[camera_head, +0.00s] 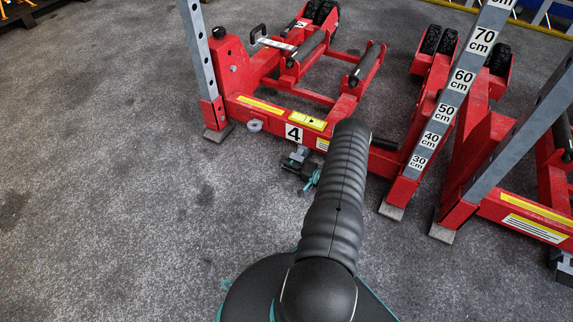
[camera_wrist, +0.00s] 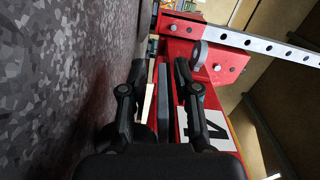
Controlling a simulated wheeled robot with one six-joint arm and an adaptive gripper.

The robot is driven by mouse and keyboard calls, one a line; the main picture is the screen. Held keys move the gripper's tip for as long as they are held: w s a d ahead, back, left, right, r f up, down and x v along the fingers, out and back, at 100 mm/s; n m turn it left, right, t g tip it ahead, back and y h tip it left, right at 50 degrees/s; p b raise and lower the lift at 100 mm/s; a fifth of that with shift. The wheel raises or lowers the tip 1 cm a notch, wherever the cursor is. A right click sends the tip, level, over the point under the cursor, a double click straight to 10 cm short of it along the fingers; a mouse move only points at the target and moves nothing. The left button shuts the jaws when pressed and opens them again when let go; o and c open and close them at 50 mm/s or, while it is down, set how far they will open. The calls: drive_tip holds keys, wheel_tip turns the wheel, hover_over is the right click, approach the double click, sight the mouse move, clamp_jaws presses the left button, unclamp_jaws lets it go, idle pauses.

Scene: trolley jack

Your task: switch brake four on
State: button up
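The red trolley jack frame marked 4 (camera_head: 270,115) stands at the upper middle of the head view. Its white number 4 plate (camera_head: 293,133) faces me and also shows in the wrist view (camera_wrist: 212,128). My gripper (camera_head: 302,170) is low in front of this frame, partly hidden behind my arm. In the wrist view my gripper (camera_wrist: 159,70) is open, with its fingers apart. A grey bar (camera_wrist: 163,105) and a cream strip show between the fingers; I cannot tell whether they touch. I cannot make out for sure which part is the brake switch.
A light ring (camera_head: 255,125) sticks out from the frame left of the plate. An upright perforated post (camera_head: 197,45) rises at its left. A post with centimetre marks (camera_head: 450,95) and another red jack (camera_head: 525,205) stand to the right. The grey floor (camera_head: 110,190) on the left is clear.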

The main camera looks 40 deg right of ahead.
drive_tip(key=v, duration=1.2)
drive_tip(key=shift+s, duration=0.1)
idle(0.4)
